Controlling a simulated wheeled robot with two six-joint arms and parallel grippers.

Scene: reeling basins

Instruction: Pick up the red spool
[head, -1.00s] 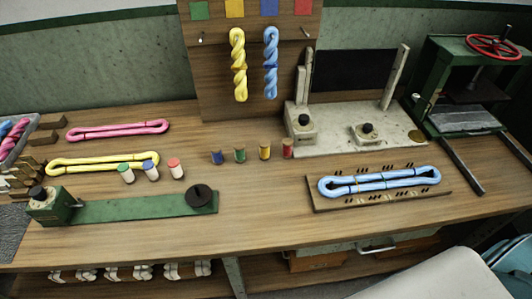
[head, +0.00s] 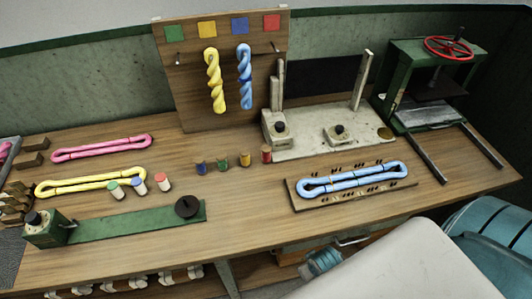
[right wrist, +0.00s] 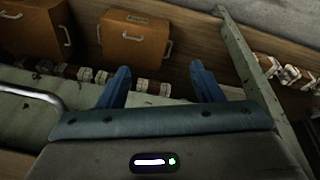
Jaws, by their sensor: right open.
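The red spool (head: 266,154) stands upright on the wooden bench in the head view, at the right end of a short row. My left gripper is not in view.
Right of the red spool lies a pegged board with a blue skein (head: 352,180). A pale stand (head: 310,148) is just behind the spool. Pale spools with coloured tops (head: 139,187) stand left. The bench in front of the red spool is clear.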

